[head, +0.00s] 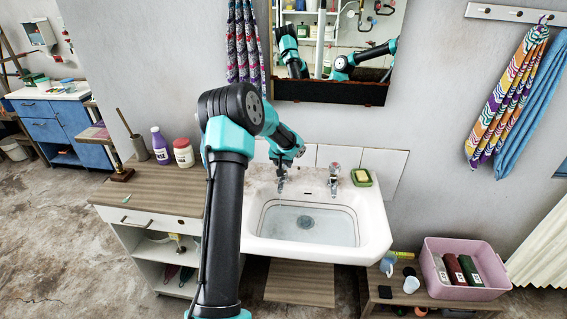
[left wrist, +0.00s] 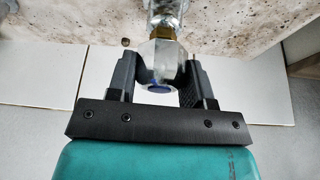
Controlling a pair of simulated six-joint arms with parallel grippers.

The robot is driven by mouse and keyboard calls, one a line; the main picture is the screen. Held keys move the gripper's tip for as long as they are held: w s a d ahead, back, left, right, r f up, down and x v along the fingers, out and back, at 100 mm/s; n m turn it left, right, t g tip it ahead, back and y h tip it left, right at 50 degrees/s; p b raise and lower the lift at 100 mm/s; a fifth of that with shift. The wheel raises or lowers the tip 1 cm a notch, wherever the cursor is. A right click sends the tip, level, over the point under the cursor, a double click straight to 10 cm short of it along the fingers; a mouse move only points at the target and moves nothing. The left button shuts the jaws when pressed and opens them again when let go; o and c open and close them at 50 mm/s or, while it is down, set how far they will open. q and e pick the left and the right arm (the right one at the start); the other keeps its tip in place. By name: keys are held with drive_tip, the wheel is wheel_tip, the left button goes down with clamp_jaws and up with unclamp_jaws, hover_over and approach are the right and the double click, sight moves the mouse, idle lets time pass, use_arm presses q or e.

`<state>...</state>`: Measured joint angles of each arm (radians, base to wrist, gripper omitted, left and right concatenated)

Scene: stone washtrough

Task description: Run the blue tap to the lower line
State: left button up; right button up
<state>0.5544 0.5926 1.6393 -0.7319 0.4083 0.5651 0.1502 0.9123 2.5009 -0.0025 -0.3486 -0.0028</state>
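My left gripper (head: 284,161) is at the back left of the white washbasin (head: 377,235), over a tap. In the left wrist view, my left gripper (left wrist: 160,78) has its fingers on both sides of a faceted metal tap knob with a blue cap, the blue tap (left wrist: 159,57). The fingers appear to press on the knob. In the head view the gripper mostly covers this knob. Another tap with a reddish top (head: 335,168) stands to the right. The basin has a thin dark line around its inner wall; pale bluish water seems to lie below it. My right gripper is out of view.
A green soap dish (head: 362,178) sits on the basin's right rear corner. A wooden counter (head: 165,187) with purple and white bottles is at left. A pink tub (head: 462,292) stands low at right. A mirror (head: 350,90) hangs above.

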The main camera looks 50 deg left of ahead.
use_arm(q)
drive_tip(key=c, duration=0.4)
drive_tip(key=shift+m+h, duration=0.3)
drive_tip(key=shift+m, duration=0.8)
drive_tip(key=shift+m+t+h, duration=0.3)
drive_tip(key=shift+m+h, duration=0.1)
drive_tip(key=shift+m, duration=0.2)
drive_tip(key=o, duration=0.9)
drive_tip(key=shift+o, duration=0.2)
drive_tip(key=shift+r, duration=0.1)
drive_tip(key=v, duration=1.7)
